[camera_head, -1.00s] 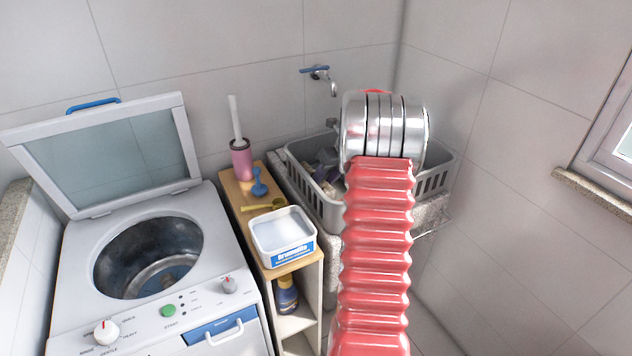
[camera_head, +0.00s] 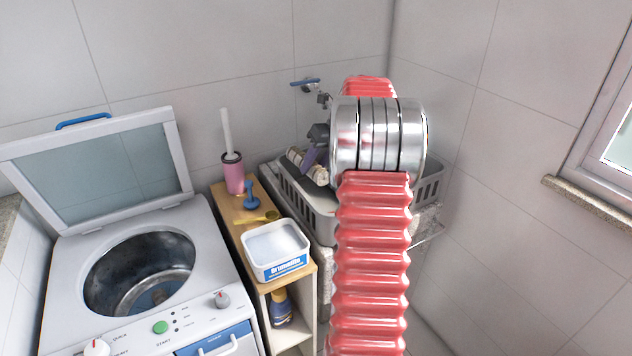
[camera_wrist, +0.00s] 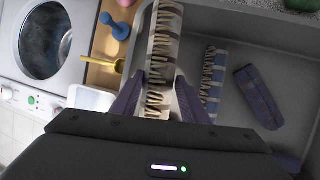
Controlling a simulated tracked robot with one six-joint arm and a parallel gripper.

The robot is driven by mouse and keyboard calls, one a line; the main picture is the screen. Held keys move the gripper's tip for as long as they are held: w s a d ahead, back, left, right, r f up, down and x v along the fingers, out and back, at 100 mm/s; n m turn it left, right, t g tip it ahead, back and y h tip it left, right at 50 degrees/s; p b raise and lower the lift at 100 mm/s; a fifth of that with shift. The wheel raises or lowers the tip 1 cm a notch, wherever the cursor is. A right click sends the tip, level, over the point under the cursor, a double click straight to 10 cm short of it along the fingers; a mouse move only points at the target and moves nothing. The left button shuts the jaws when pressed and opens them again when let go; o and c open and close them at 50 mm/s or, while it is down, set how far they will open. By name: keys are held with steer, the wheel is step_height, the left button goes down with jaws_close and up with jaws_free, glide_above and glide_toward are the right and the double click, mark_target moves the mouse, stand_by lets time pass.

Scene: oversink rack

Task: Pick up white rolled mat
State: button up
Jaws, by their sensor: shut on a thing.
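The white rolled mat (camera_wrist: 162,45) has brownish wavy edges and runs up the middle of the wrist view. My gripper (camera_wrist: 157,88) has its two purple fingers closed on the mat's sides near its lower end. In the head view the mat (camera_head: 306,164) shows tilted at the grey basket's left rim, with my gripper (camera_head: 317,152) just right of it. Part of the gripper and the basket's inside are hidden behind my arm there.
The grey basket (camera_head: 292,200) holds a blue-grey striped roll (camera_wrist: 211,80) and a dark purple roll (camera_wrist: 258,95). Left stand a wooden shelf with a white tub (camera_head: 275,262), a blue plunger (camera_head: 251,198), a pink brush holder (camera_head: 233,175), and an open washing machine (camera_head: 140,275). A tap (camera_head: 308,86) is behind.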

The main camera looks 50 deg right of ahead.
step_height(320, 180, up, 7)
steer(key=shift+r, duration=0.15)
steer(key=shift+s, duration=0.1)
stand_by(0.6)
